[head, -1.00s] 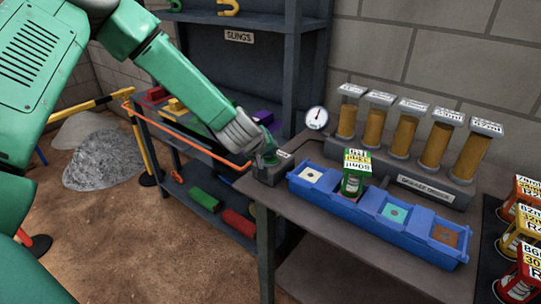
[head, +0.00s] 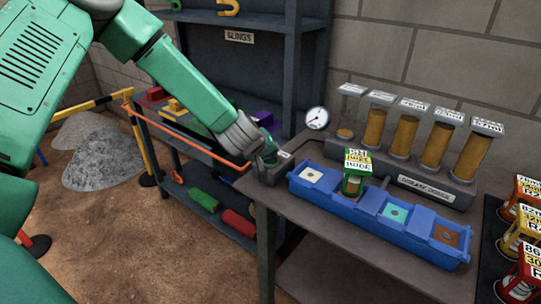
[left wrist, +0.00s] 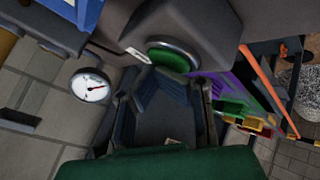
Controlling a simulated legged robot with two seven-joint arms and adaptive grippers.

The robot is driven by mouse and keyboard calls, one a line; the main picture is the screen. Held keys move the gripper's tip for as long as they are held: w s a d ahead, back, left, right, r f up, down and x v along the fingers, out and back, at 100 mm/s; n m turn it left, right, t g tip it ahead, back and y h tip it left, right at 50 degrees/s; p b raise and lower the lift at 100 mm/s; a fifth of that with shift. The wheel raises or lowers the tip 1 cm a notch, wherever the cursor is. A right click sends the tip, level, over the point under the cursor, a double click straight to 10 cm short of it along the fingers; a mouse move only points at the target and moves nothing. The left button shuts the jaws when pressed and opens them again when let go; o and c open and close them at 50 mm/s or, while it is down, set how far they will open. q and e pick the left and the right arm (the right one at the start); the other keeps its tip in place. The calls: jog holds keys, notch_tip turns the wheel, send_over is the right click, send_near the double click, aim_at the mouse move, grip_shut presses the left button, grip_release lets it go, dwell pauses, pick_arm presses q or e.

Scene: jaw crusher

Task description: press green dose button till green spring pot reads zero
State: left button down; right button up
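The green spring pot (head: 356,184) stands upright in the second compartment from the left of a blue tray (head: 365,219). Its top label is too small and blurred to read. My left gripper (head: 270,157) is at the button housing left of the tray, hiding the button in the head view. In the left wrist view, the green dose button (left wrist: 170,56) is a round dome just beyond my fingertips (left wrist: 163,77). The dark fingers look closed together and empty. They appear at the button, but I cannot tell contact. My right gripper is not in view.
Labelled dispenser tubes stand behind the tray; the leftmost tube (head: 347,112) is nearly empty, the others hold amber filling. A dial gauge (head: 317,118) stands beside them. More pots (head: 519,240) stand at the right. A dark shelf rack (head: 290,70) is behind my left arm.

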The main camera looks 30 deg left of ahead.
pick_arm(q)
jog(key=shift+s+d+r+p, duration=0.1)
jog(key=shift+s+r+p, duration=0.15)
jog(key=shift+p, duration=0.2)
notch_tip(320, 180, up, 6)
jog(key=p, duration=0.5)
jog(key=shift+w+r+p, duration=0.15)
jog(key=shift+p, duration=0.2)
dwell(0.4)
